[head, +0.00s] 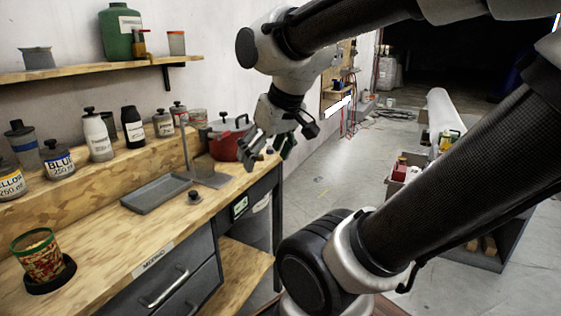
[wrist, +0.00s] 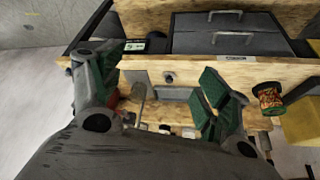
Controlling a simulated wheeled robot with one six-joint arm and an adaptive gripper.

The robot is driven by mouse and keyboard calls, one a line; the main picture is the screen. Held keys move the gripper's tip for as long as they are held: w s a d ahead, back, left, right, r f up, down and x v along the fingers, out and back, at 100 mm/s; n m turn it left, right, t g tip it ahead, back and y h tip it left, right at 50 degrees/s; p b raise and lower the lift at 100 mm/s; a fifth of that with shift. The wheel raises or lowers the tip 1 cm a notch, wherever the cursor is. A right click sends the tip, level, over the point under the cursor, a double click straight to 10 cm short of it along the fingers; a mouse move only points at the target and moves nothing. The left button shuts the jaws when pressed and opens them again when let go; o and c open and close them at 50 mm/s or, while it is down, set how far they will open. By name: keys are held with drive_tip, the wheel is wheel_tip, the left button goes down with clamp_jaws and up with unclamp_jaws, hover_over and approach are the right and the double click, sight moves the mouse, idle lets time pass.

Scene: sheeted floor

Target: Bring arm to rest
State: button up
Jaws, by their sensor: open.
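My gripper (head: 266,147) hangs above the right end of the wooden workbench (head: 107,237), in front of the red pot (head: 228,138). In the wrist view my gripper (wrist: 155,98) has its two green-padded fingers spread wide apart, with nothing between them but the bench below. My arm is raised and bent, reaching from the right of the head view across to the bench. The lower part of the red pot is partly hidden by a stand in the head view.
On the bench are a grey tray (head: 156,193), a small black knob-like piece (head: 194,197) and a patterned can (head: 40,257). Bottles and jars line the raised back ledge, including a BLUE jar (head: 57,163). A wall shelf (head: 100,69) is above. Open floor (head: 330,180) lies right of the bench.

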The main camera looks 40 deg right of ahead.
drive_tip(key=shift+g, duration=0.6)
drive_tip(key=s, duration=0.4)
drive_tip(key=shift+s+d+f, duration=0.3)
drive_tip(key=shift+s, duration=0.05)
